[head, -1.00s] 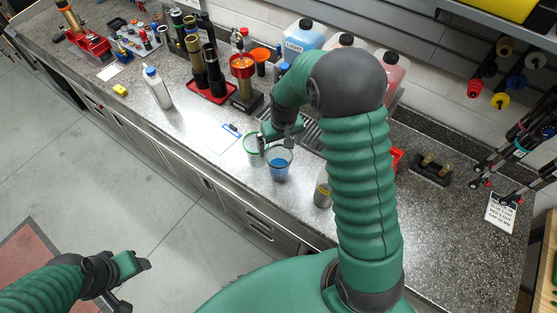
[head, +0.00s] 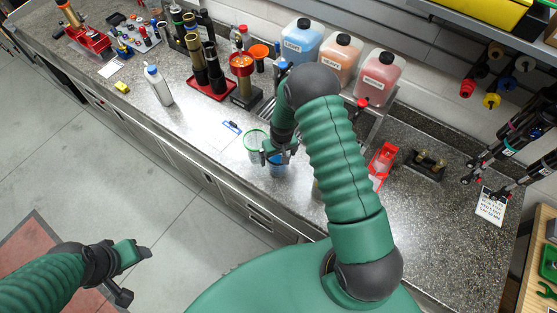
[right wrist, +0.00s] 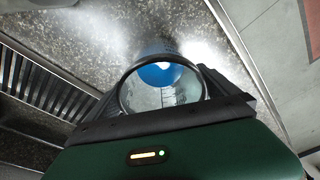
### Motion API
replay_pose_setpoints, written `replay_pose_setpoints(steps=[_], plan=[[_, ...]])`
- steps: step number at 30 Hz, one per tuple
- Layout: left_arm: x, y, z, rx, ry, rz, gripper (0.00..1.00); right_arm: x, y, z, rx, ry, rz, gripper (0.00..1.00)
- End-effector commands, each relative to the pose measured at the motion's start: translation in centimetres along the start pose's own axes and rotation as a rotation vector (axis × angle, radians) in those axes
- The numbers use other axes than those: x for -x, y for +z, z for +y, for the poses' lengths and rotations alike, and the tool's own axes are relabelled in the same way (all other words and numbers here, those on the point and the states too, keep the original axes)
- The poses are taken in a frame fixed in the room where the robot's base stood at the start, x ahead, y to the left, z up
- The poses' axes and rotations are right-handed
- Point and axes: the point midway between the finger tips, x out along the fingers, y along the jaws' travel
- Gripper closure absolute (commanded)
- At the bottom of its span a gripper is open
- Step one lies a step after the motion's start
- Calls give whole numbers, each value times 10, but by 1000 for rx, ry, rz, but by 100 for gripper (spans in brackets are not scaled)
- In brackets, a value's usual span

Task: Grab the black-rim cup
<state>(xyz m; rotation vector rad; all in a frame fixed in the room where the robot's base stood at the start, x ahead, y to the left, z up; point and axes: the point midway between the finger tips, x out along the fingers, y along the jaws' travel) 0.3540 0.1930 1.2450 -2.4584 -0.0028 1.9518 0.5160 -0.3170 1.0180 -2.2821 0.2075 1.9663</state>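A clear cup with blue liquid (head: 277,170) stands on the counter; my right gripper hides its rim in the head view. In the right wrist view its dark round rim and blue contents (right wrist: 160,75) show between the two fingers. My right gripper (head: 279,153) is at the cup's upper part, one finger on each side. Whether the fingers press on the cup or only flank it, I cannot tell. My left gripper (head: 140,275) is open and empty, over the floor at the lower left, far from the counter.
A green-rim cup (head: 254,141) stands close to the left of the blue cup. Behind are several liquid jugs (head: 337,56) and a drain grate (right wrist: 40,85). A red tray (head: 382,163) lies to the right. The counter front (head: 225,165) is mostly clear.

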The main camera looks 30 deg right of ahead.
Motion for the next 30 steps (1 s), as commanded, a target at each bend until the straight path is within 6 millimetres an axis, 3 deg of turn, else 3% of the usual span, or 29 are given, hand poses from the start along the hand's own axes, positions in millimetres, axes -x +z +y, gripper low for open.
replay_pose_setpoints(steps=[1, 15, 30], plan=[[0, 0, 0, 0, 0, 0, 41, 0, 0, 0, 0, 0, 0, 9], [0, 0, 0, 0, 0, 0, 41, 1, 0, 0, 0, 0, 1, 68], [-4, 1, 0, 0, 0, 0, 41, 11, -2, 0, 1, 0, 2, 68]])
